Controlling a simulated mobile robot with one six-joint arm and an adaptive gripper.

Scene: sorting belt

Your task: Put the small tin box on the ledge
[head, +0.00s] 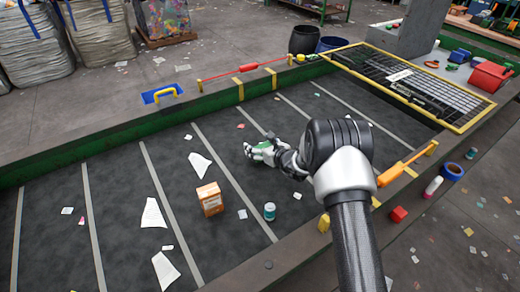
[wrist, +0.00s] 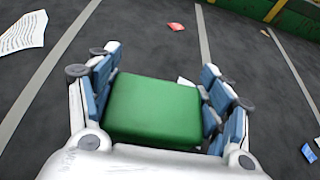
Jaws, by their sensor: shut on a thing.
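A small green tin box (wrist: 155,110) with rounded edges sits between the fingers of my gripper (wrist: 158,75) in the wrist view. The blue-grey finger pads press on its left and right sides. In the head view my gripper (head: 257,151) hangs over the dark belt, near its middle, and a little green shows there. A flat ledge (head: 285,250) runs along the belt's near side. I cannot tell if this is the ledge meant.
On the belt (head: 110,240) lie an orange carton (head: 209,199), a teal-labelled jar (head: 269,211) and several paper scraps. A yellow-edged mesh guard (head: 400,80) covers the belt's far right end. An orange-handled bar (head: 405,163) stands on the near side, right of my arm.

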